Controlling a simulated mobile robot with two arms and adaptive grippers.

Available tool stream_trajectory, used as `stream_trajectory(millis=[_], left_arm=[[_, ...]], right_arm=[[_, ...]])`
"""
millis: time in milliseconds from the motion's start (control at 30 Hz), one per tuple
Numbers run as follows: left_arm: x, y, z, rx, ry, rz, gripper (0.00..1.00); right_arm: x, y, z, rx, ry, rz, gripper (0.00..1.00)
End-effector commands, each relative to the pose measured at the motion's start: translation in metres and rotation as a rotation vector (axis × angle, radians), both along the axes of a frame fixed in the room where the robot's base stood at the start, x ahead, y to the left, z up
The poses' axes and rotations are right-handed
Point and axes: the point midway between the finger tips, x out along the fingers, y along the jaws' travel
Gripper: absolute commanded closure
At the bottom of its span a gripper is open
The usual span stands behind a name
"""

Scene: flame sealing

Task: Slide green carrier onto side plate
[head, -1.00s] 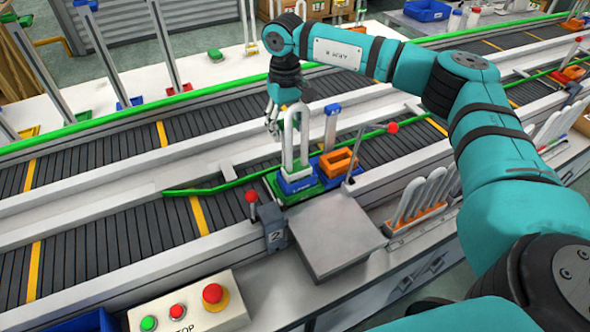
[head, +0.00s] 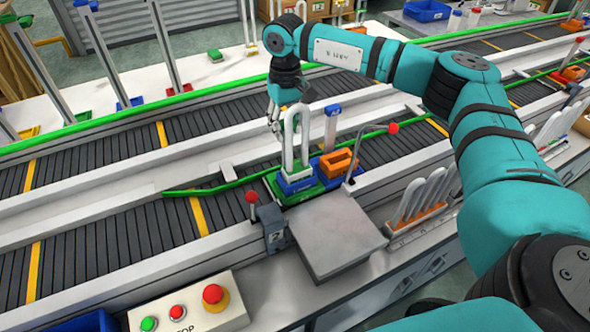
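My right gripper (head: 274,122) points down just behind the looped tube, above the carrier's far side. The tube partly covers its fingers, so their opening and any contact are unclear. My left gripper is out of view.
A red-knobbed post (head: 252,199) stands left of the plate. A green guide bar (head: 215,187) crosses the conveyor beside the carrier. A rack of white upright pieces (head: 425,197) stands right of the plate. A button box (head: 190,308) is at the front left.

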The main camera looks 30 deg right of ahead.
Motion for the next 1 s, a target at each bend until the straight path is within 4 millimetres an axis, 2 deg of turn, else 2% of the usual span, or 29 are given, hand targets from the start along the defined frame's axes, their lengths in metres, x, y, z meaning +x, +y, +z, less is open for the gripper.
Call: stream_trajectory(millis=[1000], left_arm=[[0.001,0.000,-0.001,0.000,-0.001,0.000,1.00]], right_arm=[[-0.053,0.002,-0.002,-0.002,0.008,0.000,0.99]])
